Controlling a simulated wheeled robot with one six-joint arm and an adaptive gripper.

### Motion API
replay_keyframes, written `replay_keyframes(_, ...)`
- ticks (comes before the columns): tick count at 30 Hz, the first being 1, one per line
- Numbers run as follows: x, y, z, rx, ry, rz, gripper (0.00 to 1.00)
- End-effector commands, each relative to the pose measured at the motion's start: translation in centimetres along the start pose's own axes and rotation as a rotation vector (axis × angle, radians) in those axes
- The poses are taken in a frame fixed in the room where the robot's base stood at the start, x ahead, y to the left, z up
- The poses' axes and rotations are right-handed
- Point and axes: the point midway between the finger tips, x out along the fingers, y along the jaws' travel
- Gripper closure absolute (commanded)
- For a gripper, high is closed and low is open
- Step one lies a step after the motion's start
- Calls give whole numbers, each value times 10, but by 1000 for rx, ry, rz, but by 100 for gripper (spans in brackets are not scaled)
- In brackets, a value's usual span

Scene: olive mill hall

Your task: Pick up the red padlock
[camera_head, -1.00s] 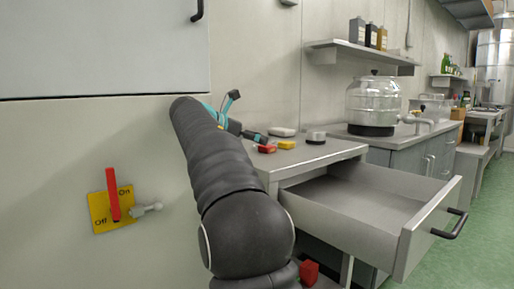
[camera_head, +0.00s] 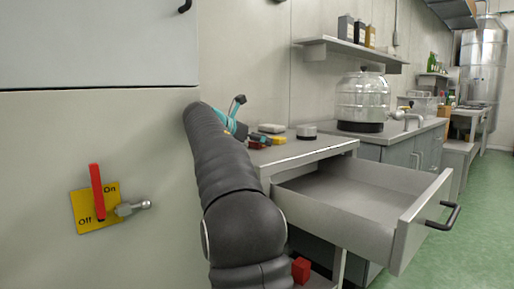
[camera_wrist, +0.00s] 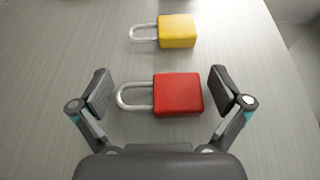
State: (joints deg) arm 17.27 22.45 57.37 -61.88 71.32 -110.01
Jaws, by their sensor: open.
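The red padlock (camera_wrist: 178,95) lies flat on the grey worktop, its silver shackle pointing left in the wrist view. My gripper (camera_wrist: 161,90) is open, with one finger pad to the left of the shackle and the other to the right of the red body. The padlock lies between the pads with a gap on each side. In the head view the red padlock (camera_head: 256,145) is small and partly hidden by my gripper (camera_head: 247,136).
A yellow padlock (camera_wrist: 177,31) lies just beyond the red one. A pale block (camera_head: 271,128) and a round dark-and-white item (camera_head: 306,132) stand on the worktop (camera_head: 325,149). An open, empty-looking drawer (camera_head: 350,188) juts out below. A red-handled switch (camera_head: 97,192) is on the left panel.

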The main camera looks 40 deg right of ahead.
Motion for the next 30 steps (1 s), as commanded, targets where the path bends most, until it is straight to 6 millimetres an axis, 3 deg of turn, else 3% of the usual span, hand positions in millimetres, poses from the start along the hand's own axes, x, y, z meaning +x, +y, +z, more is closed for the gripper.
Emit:
replay_keyframes(5,0,0,0,0,0,0,0)
replay_keyframes(12,0,0,0,0,0,0,51)
replay_keyframes(23,-1,0,4,0,-1,0,51)
replay_keyframes(30,-11,0,28,2,-2,0,51)
